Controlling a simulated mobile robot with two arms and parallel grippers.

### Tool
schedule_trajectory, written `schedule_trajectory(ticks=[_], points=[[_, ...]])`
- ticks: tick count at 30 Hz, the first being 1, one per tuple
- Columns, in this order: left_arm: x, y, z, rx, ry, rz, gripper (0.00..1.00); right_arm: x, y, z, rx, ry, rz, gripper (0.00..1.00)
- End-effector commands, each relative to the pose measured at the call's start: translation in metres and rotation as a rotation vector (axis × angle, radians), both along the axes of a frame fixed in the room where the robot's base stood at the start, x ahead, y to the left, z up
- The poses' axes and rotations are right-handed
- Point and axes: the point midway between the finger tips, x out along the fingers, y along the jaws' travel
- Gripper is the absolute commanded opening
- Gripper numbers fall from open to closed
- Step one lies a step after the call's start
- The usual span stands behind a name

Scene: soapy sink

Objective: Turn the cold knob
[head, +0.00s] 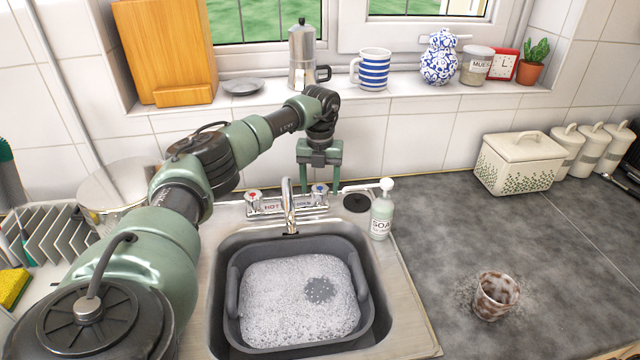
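The cold knob (319,190), marked blue on top, sits at the right end of the chrome tap (289,208) behind the sink. The hot knob (254,198), marked red, is at the left end. My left gripper (320,187) points down at the cold knob, its two green fingers apart. One finger shows to the left of the knob and one to the right. Nothing is visibly held, and I cannot tell whether either finger touches the knob. My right gripper is out of view.
A grey basin (232,300) of suds stands in the sink. A soap bottle (381,212) stands right of the tap. The windowsill above holds a moka pot (302,55) and a striped mug (374,70). A dirty cup (495,296) stands on the mostly clear right counter.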

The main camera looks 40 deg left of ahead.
Motion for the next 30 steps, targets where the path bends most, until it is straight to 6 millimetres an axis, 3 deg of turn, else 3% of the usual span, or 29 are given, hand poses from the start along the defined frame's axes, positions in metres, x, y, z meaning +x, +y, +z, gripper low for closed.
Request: schedule_trajectory(ticks=[1,6,17,30], points=[[0.000,0.000,0.000,0.000,0.000,0.000,0.48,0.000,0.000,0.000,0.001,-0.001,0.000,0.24],[0.000,0.000,0.000,0.000,0.000,0.000,0.02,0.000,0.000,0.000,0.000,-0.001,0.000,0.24],[0.000,0.000,0.003,0.000,0.001,0.073,0.03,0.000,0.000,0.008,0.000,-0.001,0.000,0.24],[0.001,0.000,0.004,0.000,0.000,0.357,0.03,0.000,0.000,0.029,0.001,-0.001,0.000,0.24]])
